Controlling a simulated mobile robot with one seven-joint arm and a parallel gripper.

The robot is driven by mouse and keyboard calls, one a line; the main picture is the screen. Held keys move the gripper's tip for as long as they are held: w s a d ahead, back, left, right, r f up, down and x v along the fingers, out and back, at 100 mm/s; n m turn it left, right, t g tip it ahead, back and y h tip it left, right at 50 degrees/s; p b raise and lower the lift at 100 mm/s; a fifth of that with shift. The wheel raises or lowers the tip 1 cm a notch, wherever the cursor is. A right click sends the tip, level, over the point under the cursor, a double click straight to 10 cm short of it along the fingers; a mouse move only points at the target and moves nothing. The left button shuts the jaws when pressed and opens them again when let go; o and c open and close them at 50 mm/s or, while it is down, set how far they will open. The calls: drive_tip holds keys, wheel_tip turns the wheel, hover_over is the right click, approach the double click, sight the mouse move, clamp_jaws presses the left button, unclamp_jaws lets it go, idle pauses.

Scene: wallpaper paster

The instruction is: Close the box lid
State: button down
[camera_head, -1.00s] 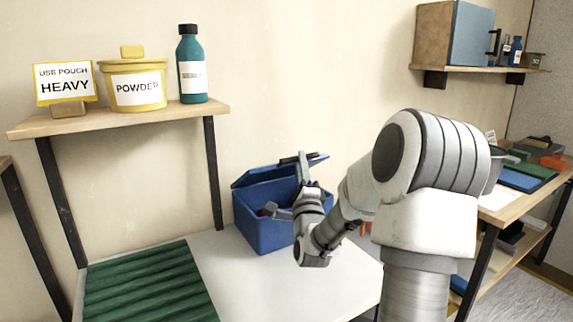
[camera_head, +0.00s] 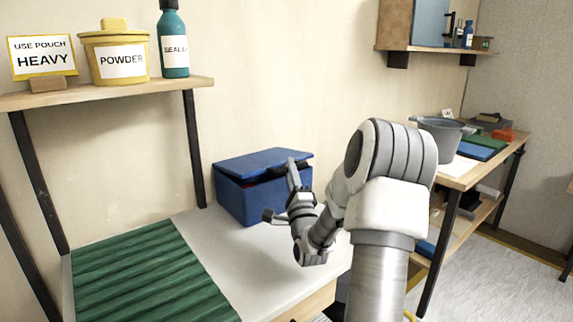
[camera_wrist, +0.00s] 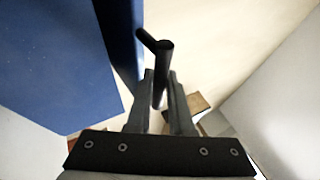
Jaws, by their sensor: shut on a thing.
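The blue box (camera_head: 238,200) stands on the white table against the wall. Its blue lid (camera_head: 262,163) is nearly level over the box, with a dark gap showing under its front edge near my gripper. My gripper (camera_head: 293,170) is at the front right of the lid. In the wrist view, my gripper (camera_wrist: 160,78) is shut on the dark lid handle (camera_wrist: 163,52), which runs between the fingers. A blue surface of the box (camera_wrist: 60,60) fills the left of that view.
A green ribbed mat (camera_head: 145,275) lies on the table, left of the box. The shelf above (camera_head: 110,92) bears a powder tub (camera_head: 115,60), a teal bottle (camera_head: 173,45) and a sign (camera_head: 43,58). A side table (camera_head: 490,160) with a grey bucket (camera_head: 440,135) stands right.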

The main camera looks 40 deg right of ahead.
drive_tip(key=shift+w+a+f, duration=0.1)
drive_tip(key=shift+a+f, duration=0.1)
drive_tip(key=shift+f, duration=0.3)
drive_tip(key=shift+w+a+f, duration=0.1)
drive_tip(key=shift+a+f, duration=0.05)
drive_tip(key=shift+f, duration=0.35)
drive_tip(key=c, duration=0.9)
unclamp_jaws()
drive_tip(key=shift+w, duration=0.1)
drive_tip(key=shift+c, duration=0.2)
drive_tip(key=shift+o, duration=0.7)
drive_tip(key=shift+d, duration=0.15)
drive_tip(key=shift+s+d, duration=0.1)
drive_tip(key=shift+s, duration=0.1)
